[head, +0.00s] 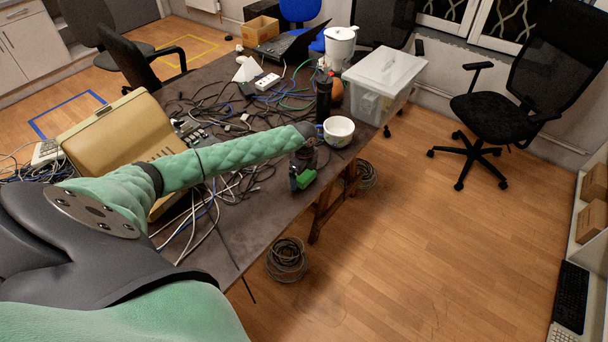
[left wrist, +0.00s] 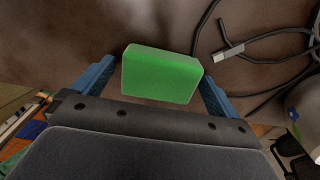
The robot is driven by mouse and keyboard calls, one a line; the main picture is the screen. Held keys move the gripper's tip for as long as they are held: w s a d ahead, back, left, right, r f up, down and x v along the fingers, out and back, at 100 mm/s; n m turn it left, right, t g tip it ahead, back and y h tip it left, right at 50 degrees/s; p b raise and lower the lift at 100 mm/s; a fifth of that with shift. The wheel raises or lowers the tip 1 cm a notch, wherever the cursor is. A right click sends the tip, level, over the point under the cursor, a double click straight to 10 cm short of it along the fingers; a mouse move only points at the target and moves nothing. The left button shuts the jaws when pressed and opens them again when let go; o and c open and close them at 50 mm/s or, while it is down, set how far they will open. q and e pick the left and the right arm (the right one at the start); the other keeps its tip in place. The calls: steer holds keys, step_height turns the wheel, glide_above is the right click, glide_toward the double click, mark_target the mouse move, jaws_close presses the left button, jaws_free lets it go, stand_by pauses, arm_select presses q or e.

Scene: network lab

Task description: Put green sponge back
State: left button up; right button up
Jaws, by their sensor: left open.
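The green sponge (head: 304,179) is at the right edge of the dark table (head: 235,235), partly hidden by my left gripper (head: 306,158). In the left wrist view the sponge (left wrist: 162,75) is a bright green block between the two blue fingers of my left gripper (left wrist: 157,85). The fingers are open, with a narrow gap at each side of the sponge. I cannot tell whether it rests on the table. My right gripper is in neither view.
A white patterned bowl (head: 338,131), a dark bottle (head: 323,97) and a clear plastic box (head: 386,80) stand beyond the gripper. Cables (head: 225,115) and an open beige case (head: 115,135) crowd the table's left. A coil (head: 287,262) lies on the floor below.

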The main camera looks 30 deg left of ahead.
mark_target(304, 174)
arm_select(q)
steer(key=shift+r, duration=0.15)
steer(key=shift+r, duration=0.25)
step_height(304, 174, up, 3)
steer(key=shift+f+b, duration=0.2)
steer(key=shift+b, duration=0.5)
step_height(304, 174, up, 9)
steer(key=b, duration=0.2)
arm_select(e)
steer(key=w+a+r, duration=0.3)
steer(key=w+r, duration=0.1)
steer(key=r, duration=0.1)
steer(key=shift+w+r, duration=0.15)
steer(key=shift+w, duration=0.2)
arm_select(q)
steer(key=shift+f, duration=0.1)
